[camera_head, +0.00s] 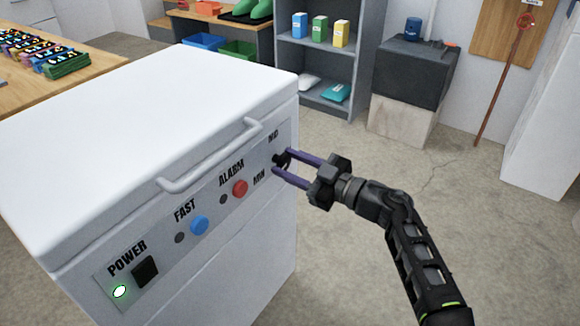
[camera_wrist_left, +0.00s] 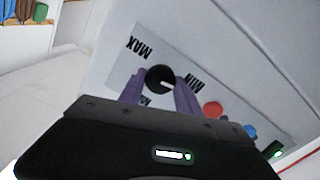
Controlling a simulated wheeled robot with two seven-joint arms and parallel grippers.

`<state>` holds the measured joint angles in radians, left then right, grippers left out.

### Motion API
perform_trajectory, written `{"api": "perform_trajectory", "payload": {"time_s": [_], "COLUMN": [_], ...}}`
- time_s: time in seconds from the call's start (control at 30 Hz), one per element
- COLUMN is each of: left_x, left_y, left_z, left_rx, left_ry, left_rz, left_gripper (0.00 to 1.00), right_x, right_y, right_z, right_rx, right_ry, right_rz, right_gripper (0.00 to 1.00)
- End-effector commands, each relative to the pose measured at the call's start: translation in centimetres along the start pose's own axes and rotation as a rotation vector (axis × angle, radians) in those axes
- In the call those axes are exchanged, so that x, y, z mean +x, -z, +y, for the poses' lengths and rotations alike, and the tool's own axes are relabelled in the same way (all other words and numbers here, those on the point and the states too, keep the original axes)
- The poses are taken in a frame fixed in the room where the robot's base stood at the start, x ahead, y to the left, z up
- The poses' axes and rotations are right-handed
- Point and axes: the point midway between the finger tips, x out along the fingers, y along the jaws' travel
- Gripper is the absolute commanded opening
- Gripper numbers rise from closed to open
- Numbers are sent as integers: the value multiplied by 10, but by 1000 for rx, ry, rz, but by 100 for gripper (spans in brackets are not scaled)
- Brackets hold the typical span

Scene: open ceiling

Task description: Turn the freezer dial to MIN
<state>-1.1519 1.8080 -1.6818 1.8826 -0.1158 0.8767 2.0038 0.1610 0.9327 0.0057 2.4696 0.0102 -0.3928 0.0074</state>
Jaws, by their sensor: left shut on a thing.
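The freezer dial (camera_head: 281,160) is a black round knob at the right end of the control panel on the white chest freezer (camera_head: 180,95). My left gripper (camera_head: 280,163) has its two purple fingers on either side of the dial, shut on it. In the left wrist view the dial (camera_wrist_left: 158,76) sits between the fingertips. Its short white mark lies on the side towards the MIN label (camera_wrist_left: 195,84). The MAX label (camera_wrist_left: 139,48) is on the other side, and the MID label is partly hidden by a finger. My right gripper is not in view.
The panel also carries a red alarm button (camera_head: 239,188), a blue fast button (camera_head: 199,225) and a black power switch (camera_head: 145,270) beside a lit green lamp. The lid handle (camera_head: 210,155) juts out above the panel. The floor to the right is clear.

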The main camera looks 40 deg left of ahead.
Motion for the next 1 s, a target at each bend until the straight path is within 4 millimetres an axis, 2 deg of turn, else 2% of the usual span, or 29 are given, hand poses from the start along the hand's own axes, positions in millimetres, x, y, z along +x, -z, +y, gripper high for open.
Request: {"api": "perform_trajectory", "payload": {"time_s": [0.3, 0.33, 0.57, 0.87, 1.0], "left_x": [0, 0, 0, -2, -13], "left_y": [-2, -2, -1, 0, 1], "left_z": [-1, -1, 0, 0, 1], "left_rx": [-3, -3, -2, -1, -1], "left_ry": [3, 3, 2, 0, -2], "left_rz": [-3, -3, -1, -1, -1], "left_gripper": [0, 42, 61, 61, 61], "right_x": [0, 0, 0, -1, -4], "right_y": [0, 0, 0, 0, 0], "right_z": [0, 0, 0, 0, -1], "right_rx": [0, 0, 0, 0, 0], "right_ry": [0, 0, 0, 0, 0], "right_rz": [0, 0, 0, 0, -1], "right_gripper": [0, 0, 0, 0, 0]}}
